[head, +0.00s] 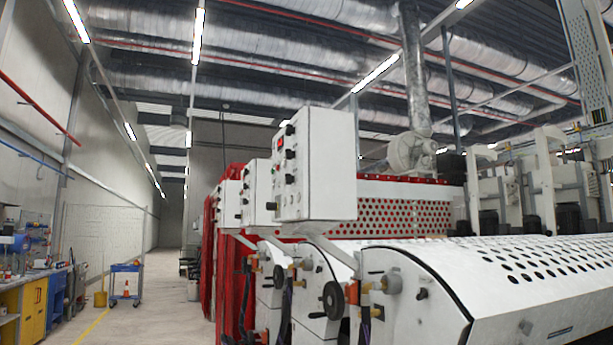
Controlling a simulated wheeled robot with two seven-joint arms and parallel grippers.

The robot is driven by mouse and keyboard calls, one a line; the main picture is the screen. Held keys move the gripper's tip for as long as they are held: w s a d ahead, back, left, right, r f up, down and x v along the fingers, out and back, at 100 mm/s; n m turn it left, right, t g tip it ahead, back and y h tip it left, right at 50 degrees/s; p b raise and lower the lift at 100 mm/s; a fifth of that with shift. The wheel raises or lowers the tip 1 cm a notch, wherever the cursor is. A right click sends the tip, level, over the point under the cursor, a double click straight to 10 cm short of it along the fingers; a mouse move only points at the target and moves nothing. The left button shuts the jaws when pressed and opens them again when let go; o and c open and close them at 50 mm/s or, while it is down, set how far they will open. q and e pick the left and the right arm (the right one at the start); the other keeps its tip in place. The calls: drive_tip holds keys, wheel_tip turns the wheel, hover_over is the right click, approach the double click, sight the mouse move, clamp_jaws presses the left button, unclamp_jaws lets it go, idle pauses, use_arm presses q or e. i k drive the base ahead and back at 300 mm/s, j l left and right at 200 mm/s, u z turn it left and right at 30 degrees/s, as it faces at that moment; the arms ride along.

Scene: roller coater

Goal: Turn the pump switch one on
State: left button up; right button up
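A white control box (328,165) stands on the near end of the roller coater, in the middle of the head view. Its left face (288,180) carries dark knobs, small buttons and a red display, seen at a steep angle. I cannot tell which knob is pump switch one. Two similar boxes, one of them the middle box (262,192), stand behind it to the left with dark knobs on their faces. Neither of my grippers is in view.
The white coater body (400,290) with a dark handwheel (333,299) and hoses fills the lower right. A clear floor aisle (160,290) runs along the left. A workbench (30,295) and a blue cart (126,280) with an orange cone stand there.

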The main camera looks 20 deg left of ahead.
sight(289, 179)
drive_tip(key=i+j, duration=0.15)
drive_tip(key=j, duration=0.25)
drive_tip(key=i+j+z, duration=0.1)
drive_tip(key=j, duration=0.3)
drive_tip(key=i+j, duration=0.2)
drive_tip(key=j, duration=0.2)
drive_tip(key=i+j+z, duration=0.1)
drive_tip(key=j, duration=0.3)
drive_tip(key=i+j, duration=0.15)
drive_tip(key=j, duration=0.25)
